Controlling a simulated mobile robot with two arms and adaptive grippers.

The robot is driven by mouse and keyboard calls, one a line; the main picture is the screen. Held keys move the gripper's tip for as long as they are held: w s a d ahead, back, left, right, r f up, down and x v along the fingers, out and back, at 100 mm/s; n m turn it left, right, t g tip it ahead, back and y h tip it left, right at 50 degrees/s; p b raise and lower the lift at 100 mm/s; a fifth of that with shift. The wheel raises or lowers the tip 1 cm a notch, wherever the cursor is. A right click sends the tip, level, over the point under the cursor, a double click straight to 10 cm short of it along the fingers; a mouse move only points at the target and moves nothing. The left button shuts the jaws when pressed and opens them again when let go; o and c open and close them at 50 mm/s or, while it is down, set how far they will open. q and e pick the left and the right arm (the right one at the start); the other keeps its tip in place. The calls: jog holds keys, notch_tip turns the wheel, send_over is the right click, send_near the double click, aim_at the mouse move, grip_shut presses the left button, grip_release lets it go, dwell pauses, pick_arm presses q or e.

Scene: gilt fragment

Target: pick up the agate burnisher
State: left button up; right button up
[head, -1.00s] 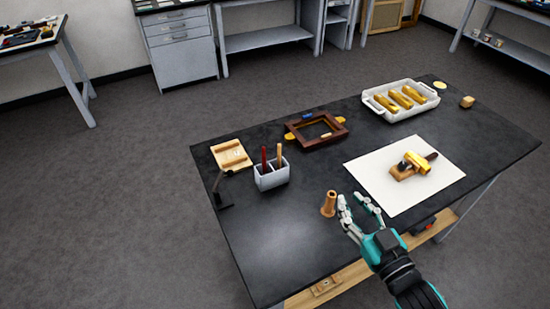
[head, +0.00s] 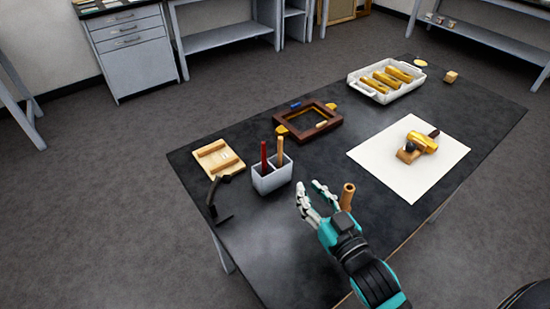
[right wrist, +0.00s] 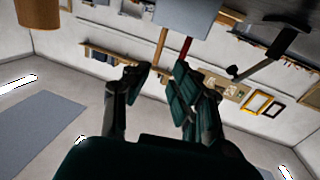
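I cannot tell for certain which piece is the agate burnisher. Two upright tools, one with a red handle (head: 264,157) and one with a tan wooden handle (head: 280,152), stand in a pale grey two-part holder (head: 271,182); their lower ends are hidden inside it. In the right wrist view the red handle (right wrist: 186,47), tan handle (right wrist: 160,48) and holder (right wrist: 187,14) appear upside down beyond the fingers. My right gripper (head: 313,194) is open and empty, right of and nearer than the holder, apart from it. It also shows open in the right wrist view (right wrist: 158,76). My left gripper is out of view.
A wooden cylinder (head: 348,196) stands close right of my right gripper. A black angled stand (head: 216,199) and wooden tray (head: 217,158) lie left of the holder. The front-left tabletop is clear.

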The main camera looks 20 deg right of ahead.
jog(key=p, duration=0.2)
send_near(281, 151)
jog(key=w, duration=0.7)
jog(key=w+a+p, duration=0.1)
jog(key=w, duration=0.2)
jog(key=shift+w+a, duration=0.35)
grip_shut()
jog(key=shift+s, duration=0.1)
